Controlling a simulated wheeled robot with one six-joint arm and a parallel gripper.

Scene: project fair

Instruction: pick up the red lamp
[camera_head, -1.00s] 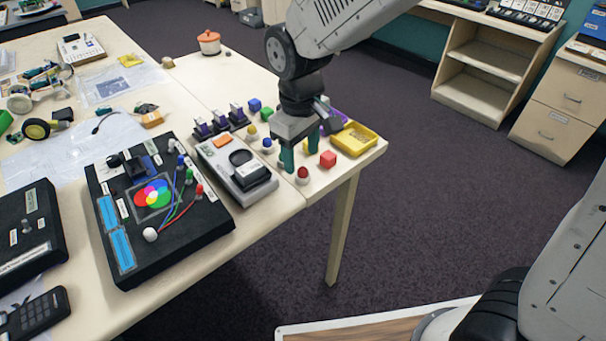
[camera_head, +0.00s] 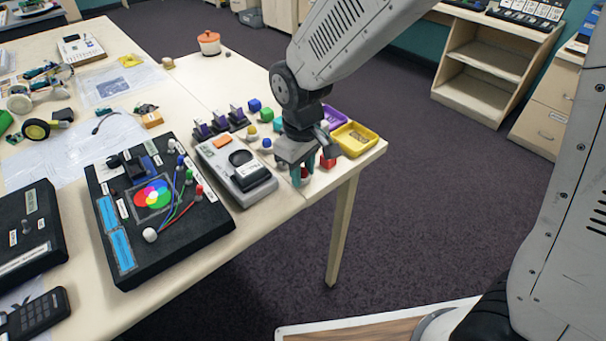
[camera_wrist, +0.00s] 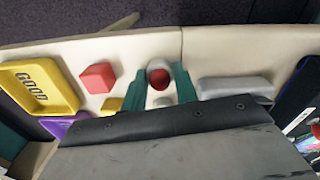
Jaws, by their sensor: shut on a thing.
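The red lamp (camera_wrist: 158,76) is a small red dome on a whitish round base. In the wrist view it sits between the two teal fingers of my gripper (camera_wrist: 158,86). In the head view my gripper (camera_head: 302,177) points down at the table's near right corner, and its fingers largely hide the lamp. My gripper is shut on the lamp. The lamp is at or close to the table top; I cannot tell whether it touches it.
A red cube (camera_head: 327,161) stands just right of my gripper. Beyond it are a yellow tray (camera_head: 357,139) and a purple tray (camera_head: 333,116). A grey device (camera_head: 236,170) lies to the left. The table edge (camera_head: 347,169) is close, with open floor beyond.

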